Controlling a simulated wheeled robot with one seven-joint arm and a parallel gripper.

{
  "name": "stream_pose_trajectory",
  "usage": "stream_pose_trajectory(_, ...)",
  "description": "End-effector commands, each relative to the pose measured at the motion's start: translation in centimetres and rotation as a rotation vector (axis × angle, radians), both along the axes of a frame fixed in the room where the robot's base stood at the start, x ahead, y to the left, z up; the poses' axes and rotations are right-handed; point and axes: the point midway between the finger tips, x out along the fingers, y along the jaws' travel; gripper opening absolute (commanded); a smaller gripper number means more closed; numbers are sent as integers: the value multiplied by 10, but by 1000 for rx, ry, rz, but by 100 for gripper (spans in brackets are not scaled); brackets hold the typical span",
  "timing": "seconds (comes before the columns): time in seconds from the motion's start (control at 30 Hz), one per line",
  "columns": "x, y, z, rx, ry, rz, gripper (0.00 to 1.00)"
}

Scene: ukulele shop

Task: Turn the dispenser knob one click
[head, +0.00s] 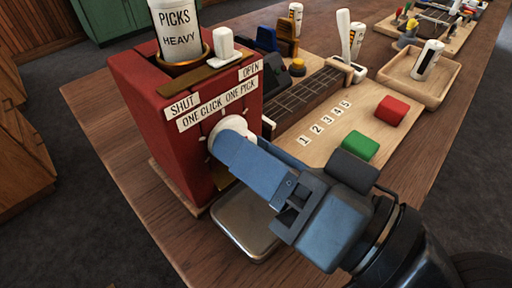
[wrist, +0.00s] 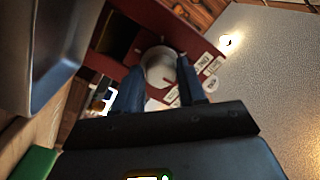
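The dispenser (head: 190,125) is a red box on the wooden bench, with SHUT, OPEN and ONE CLICK ONE PICK labels. Its round white knob (head: 233,127) is on the front face and also shows in the wrist view (wrist: 160,66). My gripper (head: 228,146) reaches the knob from the lower right. In the wrist view its two blue fingers (wrist: 162,82) lie on either side of the knob, which fills the gap between them. In the head view a finger hides part of the knob. A PICKS HEAVY canister (head: 178,32) stands on top, beside a white slider tab (head: 223,43).
A metal tray (head: 240,222) sits below the dispenser front, under my gripper. Right of it a wooden board carries a fretboard (head: 302,95), number tiles, a green block (head: 360,146) and a red block (head: 391,111). A wooden tray (head: 447,87) holds a white canister.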

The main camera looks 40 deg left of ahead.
Motion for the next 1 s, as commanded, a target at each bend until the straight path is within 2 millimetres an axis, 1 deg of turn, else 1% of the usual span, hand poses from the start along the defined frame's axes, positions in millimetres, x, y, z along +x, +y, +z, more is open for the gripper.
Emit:
stream_pose_trajectory(0.03, 0, 0, 0, 0, 0, 0, 35)
stream_pose_trajectory(0.3, 0, 0, 0, 0, 0, 0, 9)
stream_pose_trajectory(0.37, 0, 0, 0, -1, 0, -1, 5)
stream_pose_trajectory(0.67, 0, 0, 1, 2, 45, 0, 5)
stream_pose_trajectory(0.87, 0, 0, 3, 11, 158, -1, 5)
stream_pose_trajectory(1.0, 0, 0, 4, 21, 276, -1, 5)
